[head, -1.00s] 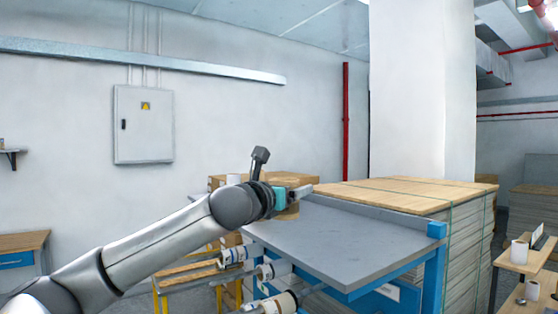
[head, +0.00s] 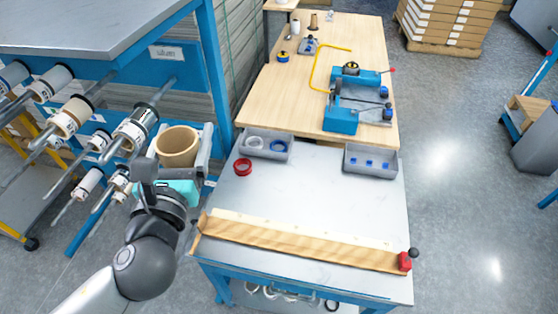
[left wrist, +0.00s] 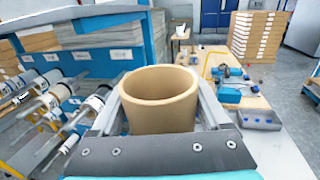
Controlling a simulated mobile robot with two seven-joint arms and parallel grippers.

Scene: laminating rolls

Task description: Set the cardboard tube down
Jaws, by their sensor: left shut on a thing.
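The cardboard tube (head: 177,146) is a short, wide tan cylinder with an open top. It is upright and held between the fingers of my left gripper (head: 182,157), left of the grey worktable (head: 300,205). In the left wrist view the tube (left wrist: 160,100) stands between the two grey fingers, with its hollow end facing up. The tube's lower part is hidden by the gripper. In the head view it appears to be apart from the worktable. My right gripper does not show.
A blue rack with several rolls on rods (head: 70,115) stands close at left. The worktable carries a wooden strip (head: 300,245), a red ring (head: 243,167) and two grey trays (head: 370,162). A wooden bench (head: 275,85) with a blue device adjoins behind. The worktable's middle is clear.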

